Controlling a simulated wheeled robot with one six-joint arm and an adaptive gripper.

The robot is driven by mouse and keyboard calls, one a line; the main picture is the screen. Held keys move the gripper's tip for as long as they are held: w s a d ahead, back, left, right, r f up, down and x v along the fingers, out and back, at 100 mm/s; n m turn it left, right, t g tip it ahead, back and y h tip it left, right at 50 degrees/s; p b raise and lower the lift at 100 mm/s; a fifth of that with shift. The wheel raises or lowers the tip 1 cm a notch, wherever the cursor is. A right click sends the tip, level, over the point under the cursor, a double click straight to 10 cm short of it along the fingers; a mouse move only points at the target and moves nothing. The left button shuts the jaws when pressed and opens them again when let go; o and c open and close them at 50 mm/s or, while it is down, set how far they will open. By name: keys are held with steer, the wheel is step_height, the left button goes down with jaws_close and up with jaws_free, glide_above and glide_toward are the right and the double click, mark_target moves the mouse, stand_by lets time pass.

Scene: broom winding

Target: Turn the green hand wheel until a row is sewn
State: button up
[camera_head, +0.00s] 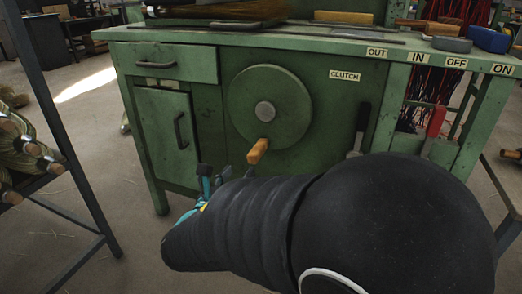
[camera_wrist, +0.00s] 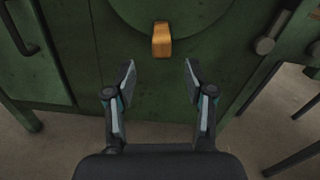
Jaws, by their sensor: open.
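The green hand wheel (camera_head: 290,100) is a round disc with a grey hub on the front of the green bench. Its wooden handle (camera_head: 257,151) sticks out at the wheel's bottom, slightly left of the hub. In the wrist view the handle (camera_wrist: 162,40) is ahead of my gripper (camera_wrist: 160,75), just beyond and between the two fingertips. The fingers are spread open with nothing between them. In the head view my gripper (camera_head: 213,180) is low and left of the handle, partly hidden by my black arm. Only the wheel's lower part (camera_wrist: 190,15) shows in the wrist view.
A black lever (camera_head: 361,125) by the CLUTCH label and a red lever (camera_head: 434,125) stand right of the wheel. A drawer (camera_head: 170,63) and cupboard door (camera_head: 165,135) are to its left. A rack with bundled brooms (camera_head: 25,150) stands at far left.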

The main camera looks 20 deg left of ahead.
mark_target(264, 139)
steer(key=w, duration=0.9)
steer(key=w+d+b, duration=0.1)
steer(key=w, duration=0.3)
steer(key=shift+w+d, duration=0.1)
steer(key=shift+w, duration=0.15)
steer(key=shift+c, duration=0.2)
jaws_close()
